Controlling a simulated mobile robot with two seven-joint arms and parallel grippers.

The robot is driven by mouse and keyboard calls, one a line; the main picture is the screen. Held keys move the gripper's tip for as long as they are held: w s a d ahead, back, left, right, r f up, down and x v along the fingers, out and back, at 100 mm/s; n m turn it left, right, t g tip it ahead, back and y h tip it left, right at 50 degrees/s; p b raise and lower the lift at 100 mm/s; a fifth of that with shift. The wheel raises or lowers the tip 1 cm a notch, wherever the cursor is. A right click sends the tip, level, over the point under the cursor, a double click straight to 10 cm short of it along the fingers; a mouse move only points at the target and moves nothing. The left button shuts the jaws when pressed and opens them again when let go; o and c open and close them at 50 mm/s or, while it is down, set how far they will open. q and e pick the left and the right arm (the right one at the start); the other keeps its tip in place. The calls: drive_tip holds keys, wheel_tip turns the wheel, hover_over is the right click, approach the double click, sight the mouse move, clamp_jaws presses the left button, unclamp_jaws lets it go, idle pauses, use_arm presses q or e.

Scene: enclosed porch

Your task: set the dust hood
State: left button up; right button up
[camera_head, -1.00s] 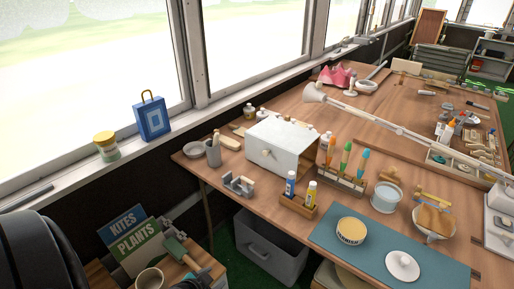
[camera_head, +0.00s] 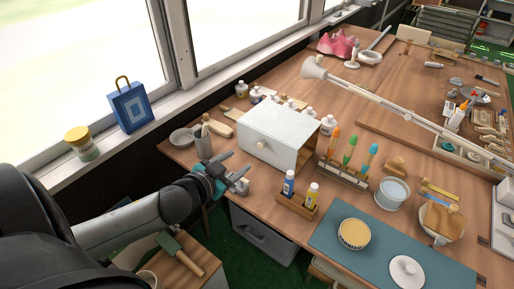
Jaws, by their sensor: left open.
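A white box-shaped cover (camera_head: 283,128) with a small round knob on its front stands near the window-side edge of the table. It may be the dust hood; no label tells. My left gripper (camera_head: 239,169) is open and empty. It is in front of the cover, to the left of and below its knob, apart from it in the picture. My right gripper is not in view.
A wooden holder with two bottles (camera_head: 296,206), a brush rack (camera_head: 342,173) and a lamp arm (camera_head: 400,106) are to the right. A teal mat (camera_head: 375,258) holds a tin and a lid.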

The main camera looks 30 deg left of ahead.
sight(260, 147)
use_arm(q)
drive_tip(key=b+x, duration=0.2)
drive_tip(key=x, duration=0.8)
drive_tip(key=shift+w, duration=0.1)
drive_tip(key=shift+b+x, duration=0.45)
drive_tip(key=shift+x, duration=0.7)
clamp_jaws()
drive_tip(key=shift+f, duration=0.1)
idle(0.4)
